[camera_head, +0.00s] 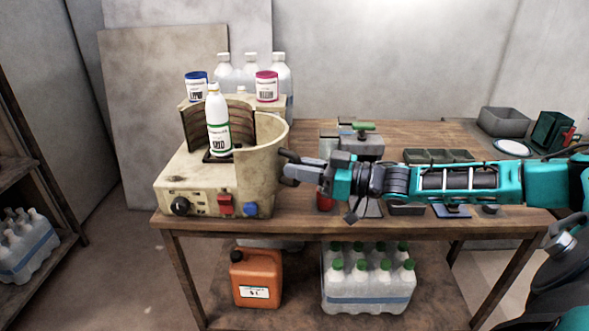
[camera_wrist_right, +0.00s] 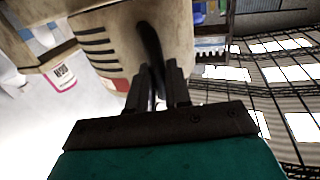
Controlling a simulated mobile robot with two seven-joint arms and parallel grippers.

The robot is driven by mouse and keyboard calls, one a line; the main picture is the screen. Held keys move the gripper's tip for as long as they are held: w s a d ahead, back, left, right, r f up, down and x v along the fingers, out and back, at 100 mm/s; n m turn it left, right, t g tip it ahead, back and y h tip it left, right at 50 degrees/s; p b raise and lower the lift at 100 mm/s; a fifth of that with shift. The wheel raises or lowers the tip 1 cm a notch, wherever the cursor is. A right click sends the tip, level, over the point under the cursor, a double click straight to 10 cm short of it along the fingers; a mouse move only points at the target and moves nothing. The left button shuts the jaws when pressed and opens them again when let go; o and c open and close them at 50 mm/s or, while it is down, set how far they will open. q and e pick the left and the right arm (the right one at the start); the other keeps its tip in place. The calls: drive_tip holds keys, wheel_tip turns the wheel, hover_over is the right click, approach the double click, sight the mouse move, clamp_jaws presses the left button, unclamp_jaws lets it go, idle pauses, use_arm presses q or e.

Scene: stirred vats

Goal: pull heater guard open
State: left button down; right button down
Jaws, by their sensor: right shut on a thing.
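The heater (camera_head: 195,185) is a worn cream box at the left of the table, with a black knob and a red and a blue part on its front. Its curved cream guard (camera_head: 262,170) stands around the right side of a white bottle with a green label (camera_head: 218,125). My right gripper (camera_head: 286,170) reaches in from the right at the guard's outer right side. In the wrist view the fingers (camera_wrist_right: 158,85) are shut on a dark upright strip, the guard's handle (camera_wrist_right: 150,45). The fingers hide part of it. My left gripper is not in view.
White and blue-lidded (camera_head: 196,86) and pink-lidded (camera_head: 266,87) tubs stand behind the guard, before several clear bottles (camera_head: 240,72). A grey device with a green handle (camera_head: 362,142) and trays (camera_head: 437,156) sit right of the heater. An orange canister (camera_head: 256,275) stands below.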

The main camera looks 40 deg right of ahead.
drive_tip(key=shift+w+d+r, duration=0.25)
drive_tip(key=shift+d+r, duration=0.05)
drive_tip(key=shift+r, duration=0.1)
drive_tip(key=c, duration=1.4)
unclamp_jaws()
drive_tip(key=shift+o, duration=1.2)
drive_tip(key=shift+w+f, duration=0.15)
drive_tip(key=shift+w, duration=0.05)
drive_tip(key=shift+a, duration=0.1)
drive_tip(key=shift+s+f, duration=0.1)
drive_tip(key=p+v, duration=0.1)
drive_tip(key=v, duration=1.2)
drive_tip(key=shift+p, duration=0.4)
drive_tip(key=shift+a, duration=0.15)
